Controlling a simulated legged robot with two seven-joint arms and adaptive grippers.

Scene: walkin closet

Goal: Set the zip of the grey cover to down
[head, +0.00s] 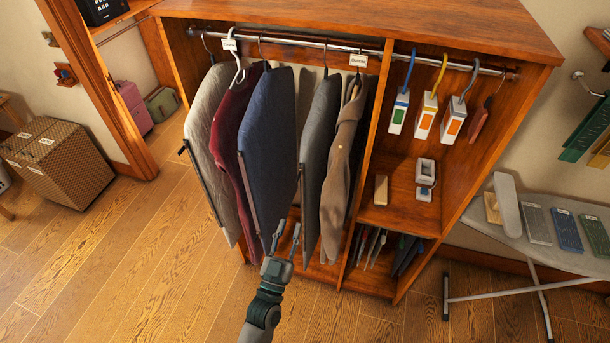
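A dark grey cover (319,150) hangs from the rail between a navy cover and a tan coat. A thin dark strip runs down its left edge, but I cannot make out clearly where the zip slider sits. A paler grey cover (207,125) hangs at the far left of the rail, with a small dark tab on its left edge. My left gripper (287,231) is open, its two fingers pointing up and apart. My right gripper is not in view.
A maroon garment (231,125), the navy cover (268,130) and the tan coat (342,170) hang close by. The wooden wardrobe's divider (368,130) stands right of them. An ironing board (545,235) is at right, a wicker hamper (62,170) at left. The front floor is clear.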

